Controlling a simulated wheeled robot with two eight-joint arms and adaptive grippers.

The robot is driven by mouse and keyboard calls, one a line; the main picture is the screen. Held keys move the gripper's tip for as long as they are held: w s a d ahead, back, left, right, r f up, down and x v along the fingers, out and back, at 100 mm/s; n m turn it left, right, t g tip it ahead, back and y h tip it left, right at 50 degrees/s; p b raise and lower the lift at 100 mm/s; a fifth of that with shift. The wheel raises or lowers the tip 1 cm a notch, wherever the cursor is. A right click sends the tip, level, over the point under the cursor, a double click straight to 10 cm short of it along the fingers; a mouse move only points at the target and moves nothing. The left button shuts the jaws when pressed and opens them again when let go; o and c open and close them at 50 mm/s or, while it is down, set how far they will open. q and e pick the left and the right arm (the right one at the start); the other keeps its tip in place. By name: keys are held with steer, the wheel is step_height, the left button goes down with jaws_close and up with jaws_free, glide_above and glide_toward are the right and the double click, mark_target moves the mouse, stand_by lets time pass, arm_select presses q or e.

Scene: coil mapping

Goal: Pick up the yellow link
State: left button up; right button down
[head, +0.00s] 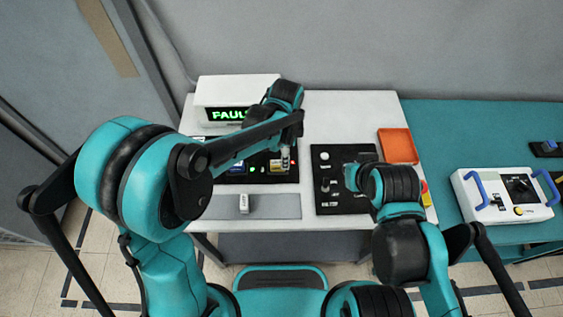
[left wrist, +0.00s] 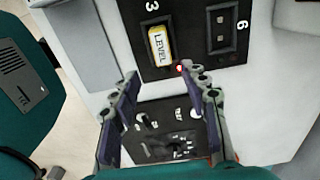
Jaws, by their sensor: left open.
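The yellow link (left wrist: 160,45), labelled LEVEL, sits in slot 3 of a black panel (left wrist: 190,60) in the left wrist view. In the head view it shows as a small yellow patch (head: 276,163) on the panel beside my left gripper (head: 287,157). My left gripper is open and empty, and its two fingertips (left wrist: 160,72) are apart, just short of the link's near end in the wrist picture. The link is not between the fingers. My right arm hangs over the second black panel; its gripper is hidden.
Slot 6 (left wrist: 221,28) looks empty. A blue link (head: 237,166) sits left of the yellow one. A white box (head: 238,92) shows FAULT in green. A grey tray (head: 275,207) holds a pale block (head: 244,203). An orange tray (head: 398,146) and a black switch panel (head: 328,155) lie right.

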mark_target(278, 166)
arm_select(q)
steer(key=f, duration=0.2)
steer(key=f+b, duration=0.1)
steer(key=f, duration=0.1)
steer(key=f+b, duration=0.1)
steer(key=f, duration=0.1)
steer(key=shift+w+a, duration=0.1)
steer(key=shift+w, duration=0.2)
steer(key=shift+r, duration=0.1)
jaws_close()
